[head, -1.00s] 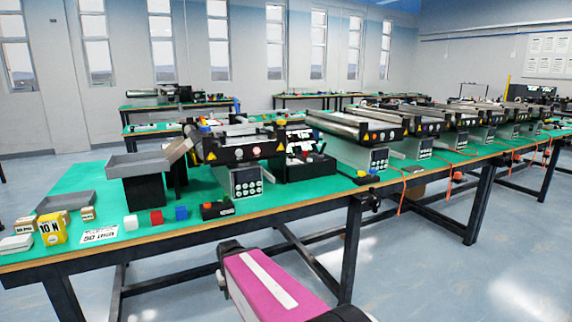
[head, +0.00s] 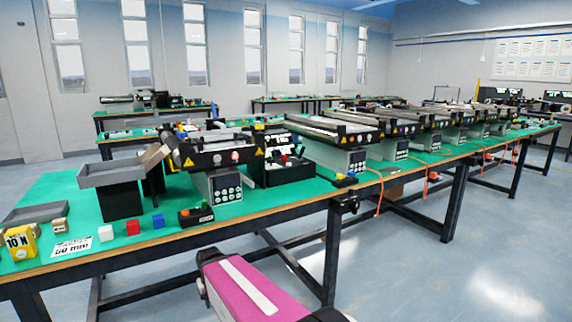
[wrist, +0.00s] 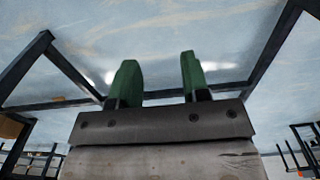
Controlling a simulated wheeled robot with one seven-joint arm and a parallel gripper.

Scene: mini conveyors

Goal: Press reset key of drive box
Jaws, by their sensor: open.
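The nearer drive box (head: 225,187) stands under the front edge of the left conveyor (head: 215,152). A second drive box (head: 356,161) stands under the conveyor to its right. The keys are too small to tell which one is reset. My gripper shows in the wrist view (wrist: 158,78), with two green fingers apart and nothing between them. It points at the floor and table legs, away from both drive boxes. My pink arm link shows low in the head view, but the gripper is hidden there.
The green table (head: 52,190) has a wooden front edge and dark legs. The floor in front is clear.

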